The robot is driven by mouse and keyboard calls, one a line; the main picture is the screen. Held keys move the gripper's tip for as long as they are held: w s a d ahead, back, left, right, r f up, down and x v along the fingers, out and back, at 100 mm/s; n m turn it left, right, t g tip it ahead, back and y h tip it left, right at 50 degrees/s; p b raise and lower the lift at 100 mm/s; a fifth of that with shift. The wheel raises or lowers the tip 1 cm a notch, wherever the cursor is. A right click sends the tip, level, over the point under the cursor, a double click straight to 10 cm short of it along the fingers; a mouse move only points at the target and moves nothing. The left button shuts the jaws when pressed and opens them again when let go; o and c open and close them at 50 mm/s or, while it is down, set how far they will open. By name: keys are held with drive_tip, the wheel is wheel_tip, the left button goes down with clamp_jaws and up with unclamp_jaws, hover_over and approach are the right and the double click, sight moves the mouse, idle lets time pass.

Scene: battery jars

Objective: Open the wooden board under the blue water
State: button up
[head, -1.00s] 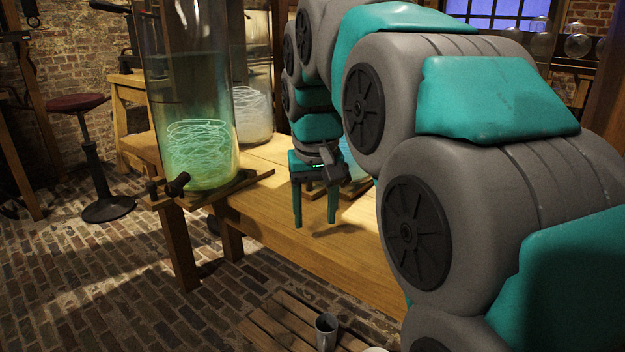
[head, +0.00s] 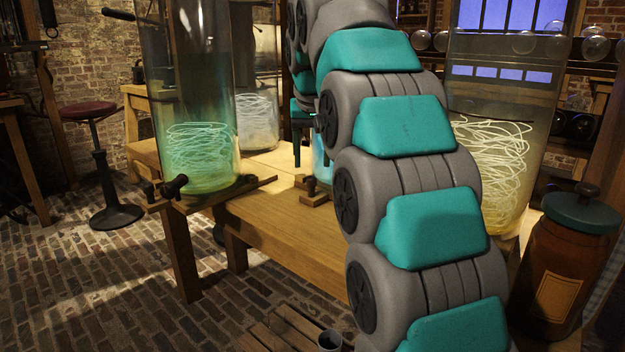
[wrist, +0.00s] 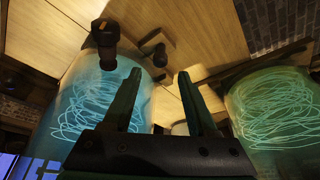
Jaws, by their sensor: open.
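The blue-water jar (head: 322,168) shows only as a narrow strip behind my arm in the head view. In the wrist view the blue jar (wrist: 95,105) fills the left side, with pale coiled threads inside. A wooden board (head: 318,198) with small fittings shows at its foot, partly hidden by my arm. In the wrist view two dark knobs, one (wrist: 105,38) larger and one (wrist: 154,54) smaller, stand near the jar's base. My gripper (head: 304,150) is open and empty, close to the blue jar; its fingers (wrist: 158,74) overlap the jar's right edge in the wrist view.
A green-water jar (head: 200,150) stands on its own board (head: 235,190) at the left of the table (head: 275,235). A tall jar with pale threads (head: 490,170) and a brown lidded jar (head: 565,265) stand at right. A stool (head: 110,215) is far left.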

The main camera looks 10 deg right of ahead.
sight(312, 176)
drive_tip(key=x, duration=0.6)
drive_tip(key=shift+w+f+b, duration=0.1)
drive_tip(key=shift+f+b, duration=0.1)
drive_tip(key=shift+b, duration=0.1)
clamp_jaws()
idle(1.1)
